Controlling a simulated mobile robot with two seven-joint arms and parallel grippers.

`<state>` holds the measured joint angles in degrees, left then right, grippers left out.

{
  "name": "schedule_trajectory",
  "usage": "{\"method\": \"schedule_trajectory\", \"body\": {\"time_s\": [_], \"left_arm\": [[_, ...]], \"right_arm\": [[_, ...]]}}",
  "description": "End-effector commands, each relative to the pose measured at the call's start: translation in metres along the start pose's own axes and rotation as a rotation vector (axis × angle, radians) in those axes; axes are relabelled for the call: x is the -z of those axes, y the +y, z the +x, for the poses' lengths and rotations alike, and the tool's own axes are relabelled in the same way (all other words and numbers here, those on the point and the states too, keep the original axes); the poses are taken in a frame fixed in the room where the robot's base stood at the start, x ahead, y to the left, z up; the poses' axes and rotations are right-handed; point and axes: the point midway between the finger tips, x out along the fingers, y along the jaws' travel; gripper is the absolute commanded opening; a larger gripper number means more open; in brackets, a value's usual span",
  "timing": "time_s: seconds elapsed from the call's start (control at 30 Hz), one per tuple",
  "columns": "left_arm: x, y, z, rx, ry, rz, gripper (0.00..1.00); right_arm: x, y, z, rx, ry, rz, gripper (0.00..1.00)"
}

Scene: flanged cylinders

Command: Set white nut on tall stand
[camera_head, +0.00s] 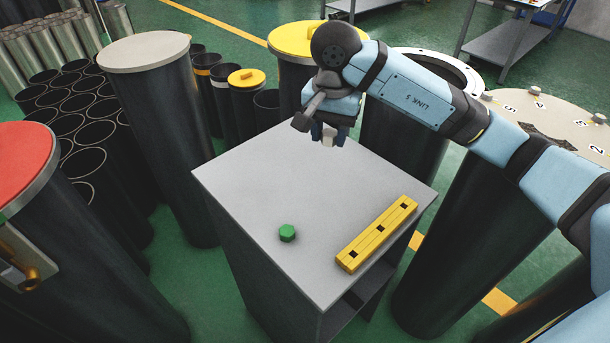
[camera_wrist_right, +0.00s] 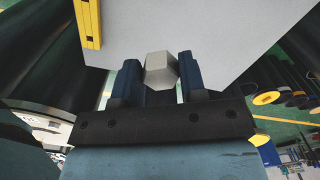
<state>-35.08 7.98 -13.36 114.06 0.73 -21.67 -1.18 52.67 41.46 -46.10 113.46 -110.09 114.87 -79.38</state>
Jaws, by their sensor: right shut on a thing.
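The tall stand (camera_head: 255,185) is a box-like column with a flat light-grey top in the middle of the head view. Its top also fills the upper middle of the right wrist view (camera_wrist_right: 220,30). My right gripper (camera_head: 328,134) is over the far part of the top, pointing down. It is shut on the white nut (camera_wrist_right: 161,70), a pale hexagonal piece between the two dark blue fingers. The gap between the nut and the top is hard to judge. A green nut (camera_head: 287,233) lies on the near part of the top.
A yellow bar with square holes (camera_head: 376,235) lies along the right edge of the top. Dark cylinders surround the stand, among them a red-topped one (camera_head: 22,160), a grey-topped one (camera_head: 145,52) and a yellow-topped one (camera_head: 290,38). The top's left and middle are clear.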

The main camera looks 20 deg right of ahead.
Motion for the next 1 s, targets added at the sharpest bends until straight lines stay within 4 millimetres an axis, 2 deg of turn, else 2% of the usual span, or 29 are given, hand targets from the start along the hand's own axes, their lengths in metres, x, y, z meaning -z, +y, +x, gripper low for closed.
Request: {"method": "schedule_trajectory", "body": {"time_s": [0.1,0.5,0.63,0.87,1.0], "left_arm": [[-0.003,0.003,-0.002,-0.004,-0.007,-0.001,0.43],[0.017,0.003,-0.013,-0.005,0.000,-0.001,0.43],[0.021,0.002,-0.014,-0.003,0.006,-0.001,0.43],[0.023,0.001,-0.015,0.000,0.005,0.000,0.43],[0.024,0.000,-0.017,0.002,0.002,0.001,0.43]], "right_arm": [[-0.002,0.001,0.025,-0.005,-0.008,0.003,0.14],[-0.002,0.001,0.128,-0.003,-0.005,0.002,0.14],[-0.001,0.001,0.147,-0.002,-0.003,0.001,0.14],[-0.001,0.001,0.164,-0.001,-0.003,0.000,0.14],[-0.001,0.001,0.184,-0.002,-0.004,0.001,0.14]]}}
